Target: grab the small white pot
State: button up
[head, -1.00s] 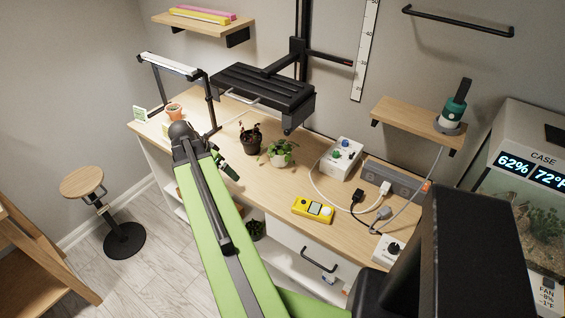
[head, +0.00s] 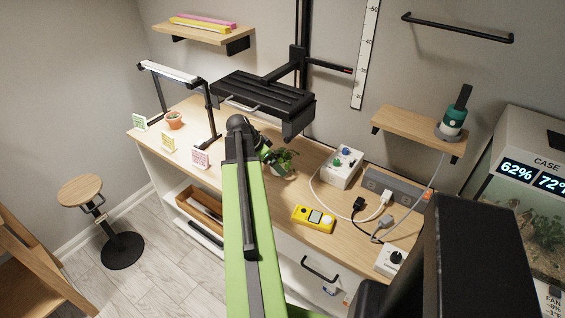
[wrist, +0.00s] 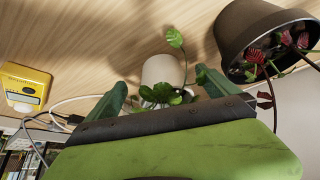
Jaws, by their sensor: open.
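The small white pot (wrist: 162,70) holds a leafy green plant and sits on the wooden bench, near the middle of the wrist view. In the head view the pot (head: 280,172) is partly hidden behind its leaves and the end of my arm. My gripper (wrist: 160,88) is open and empty, its two green fingers on either side of the pot in the picture, with leaves between them. In the head view my gripper (head: 266,152) is beside the plant, on its left. Whether the fingers touch the pot, I cannot tell.
A dark pot (wrist: 240,30) with a red-tinged plant stands close on the right in the wrist view; my arm hides it in the head view. A yellow meter (head: 313,218), a white control box (head: 342,167) and cables lie right of the plant. A black rack (head: 263,95) hangs above.

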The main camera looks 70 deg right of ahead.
aim_at(282, 159)
jog(key=s+d, duration=0.2)
jog(key=d, duration=0.1)
jog(key=shift+s, duration=0.1)
jog(key=b+x, duration=0.3)
jog(key=shift+a+f, duration=0.1)
jog(key=shift+f, duration=0.1)
jog(key=shift+r, duration=0.15)
jog(key=shift+c, duration=0.3)
jog(key=c, duration=1.7)
